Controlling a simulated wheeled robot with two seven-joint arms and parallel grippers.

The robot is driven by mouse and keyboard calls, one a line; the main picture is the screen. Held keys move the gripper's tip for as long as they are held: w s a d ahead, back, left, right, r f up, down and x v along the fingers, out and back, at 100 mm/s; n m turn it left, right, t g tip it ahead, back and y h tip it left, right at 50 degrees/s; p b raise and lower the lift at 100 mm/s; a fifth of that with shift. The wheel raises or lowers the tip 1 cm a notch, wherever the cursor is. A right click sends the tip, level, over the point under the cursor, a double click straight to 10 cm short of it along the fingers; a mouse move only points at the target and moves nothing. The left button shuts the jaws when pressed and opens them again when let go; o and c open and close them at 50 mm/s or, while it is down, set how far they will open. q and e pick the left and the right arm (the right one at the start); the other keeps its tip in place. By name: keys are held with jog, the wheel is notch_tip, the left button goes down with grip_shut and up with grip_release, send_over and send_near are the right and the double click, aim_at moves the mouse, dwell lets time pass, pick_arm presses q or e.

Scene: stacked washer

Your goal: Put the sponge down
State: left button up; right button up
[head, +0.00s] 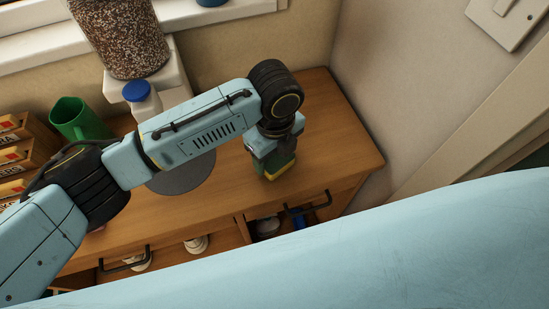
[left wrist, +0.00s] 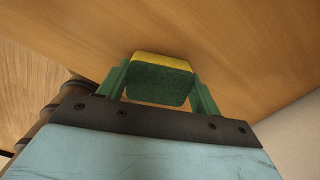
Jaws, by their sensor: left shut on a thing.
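My left gripper (head: 273,168) points down over the right part of the wooden cabinet top (head: 329,117). I cannot tell whether the sponge touches the wood. My right gripper is in neither view.
The cabinet top's right end is bare, beside a wall (head: 400,80). Open-fronted drawers with black handles (head: 308,204) lie below the front edge.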

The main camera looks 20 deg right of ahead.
pick_arm(q)
jog(key=shift+a+f, duration=0.1)
jog(key=shift+f, duration=0.15)
jog(key=shift+f, duration=0.15)
jog(key=o, duration=1)
jog(key=shift+c, duration=0.2)
